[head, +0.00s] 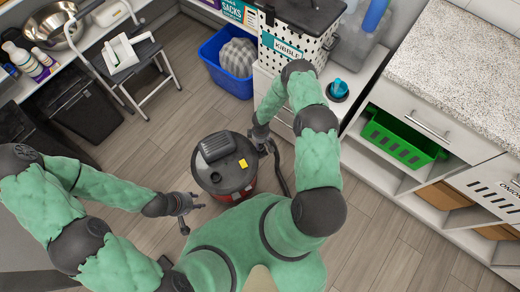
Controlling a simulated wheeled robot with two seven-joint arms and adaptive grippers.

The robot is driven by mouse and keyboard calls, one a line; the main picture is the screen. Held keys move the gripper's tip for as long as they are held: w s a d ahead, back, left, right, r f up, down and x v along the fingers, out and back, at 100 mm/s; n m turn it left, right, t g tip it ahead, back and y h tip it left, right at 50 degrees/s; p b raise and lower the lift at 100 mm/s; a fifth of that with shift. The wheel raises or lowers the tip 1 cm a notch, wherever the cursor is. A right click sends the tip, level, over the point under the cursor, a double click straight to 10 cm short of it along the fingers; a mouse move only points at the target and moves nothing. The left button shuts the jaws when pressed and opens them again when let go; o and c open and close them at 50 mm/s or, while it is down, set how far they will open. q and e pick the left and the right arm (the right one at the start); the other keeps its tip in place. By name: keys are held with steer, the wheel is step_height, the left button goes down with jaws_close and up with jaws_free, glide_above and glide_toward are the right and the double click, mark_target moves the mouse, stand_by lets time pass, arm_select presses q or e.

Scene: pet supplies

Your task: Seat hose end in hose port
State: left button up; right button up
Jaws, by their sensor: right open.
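A round canister vacuum (228,180) with a dark red body and a black lid stands on the floor between my arms. A yellow label (243,163) is on its lid. A black hose (281,176) runs down beside its right side. The hose end and the hose port cannot be made out clearly. My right gripper (263,143) is open at the upper right of the vacuum, close to the top of the hose; whether it touches the hose cannot be told. My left gripper (193,217) is open and empty, low at the left of the vacuum.
A blue bin (222,70) and a white cabinet with a kibble container (290,45) stand behind. A folding step stool (130,60) stands at upper left. A shelf unit with a green basket (402,140) is at right. Wood floor left of the vacuum is clear.

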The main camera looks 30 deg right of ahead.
mark_target(261, 146)
step_height(261, 146, down, 3)
steer(key=shift+f+b, duration=0.1)
steer(key=shift+b, duration=0.5)
arm_select(q)
steer(key=shift+f, duration=0.85)
arm_select(e)
steer(key=shift+s, duration=0.1)
steer(key=c, duration=0.9)
steer(key=shift+r, duration=0.2)
steer(key=shift+c, duration=0.2)
